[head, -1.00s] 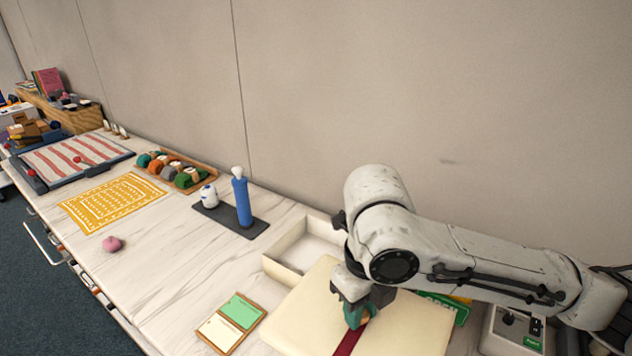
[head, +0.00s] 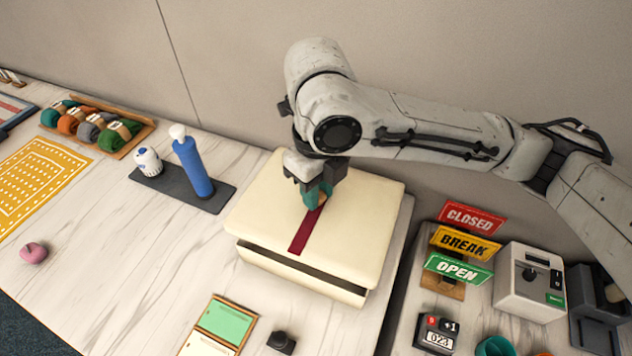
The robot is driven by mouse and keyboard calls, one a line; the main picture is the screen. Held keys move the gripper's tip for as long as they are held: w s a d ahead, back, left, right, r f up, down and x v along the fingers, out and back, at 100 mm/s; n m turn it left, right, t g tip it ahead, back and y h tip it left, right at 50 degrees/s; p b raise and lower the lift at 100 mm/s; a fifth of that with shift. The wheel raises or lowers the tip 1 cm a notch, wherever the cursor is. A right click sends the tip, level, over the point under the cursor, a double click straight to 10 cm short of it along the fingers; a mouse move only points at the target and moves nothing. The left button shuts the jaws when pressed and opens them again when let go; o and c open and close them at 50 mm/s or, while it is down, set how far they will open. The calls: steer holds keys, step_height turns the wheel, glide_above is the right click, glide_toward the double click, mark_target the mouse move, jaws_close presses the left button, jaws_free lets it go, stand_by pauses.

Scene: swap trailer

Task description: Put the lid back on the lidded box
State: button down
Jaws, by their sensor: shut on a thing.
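The cream lid (head: 345,235), with a dark red stripe across its top, lies over the cream lidded box (head: 300,285). A dark gap shows between the lid's front edge and the box wall, so the lid looks slightly raised or tilted there. The box inside and its far walls are hidden under the lid. My gripper (head: 316,198) points down at the middle of the lid and is shut on its small handle, which the teal fingertips mostly hide.
A green and cream card board (head: 222,325) lies in front. Signs (head: 458,268) and a white machine (head: 530,283) stand right. The wall is behind.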

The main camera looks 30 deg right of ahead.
steer(key=shift+s+f+b, duration=0.1)
steer(key=shift+f+b, duration=1.85)
steer(key=shift+f, duration=0.7)
steer(key=shift+f+b, duration=0.8)
steer(key=shift+f, duration=0.15)
stand_by(1.0)
steer(key=shift+c, duration=1.7)
jaws_free()
steer(key=shift+r, duration=0.1)
steer(key=shift+r+p, duration=2.8)
steer(key=shift+r, duration=0.65)
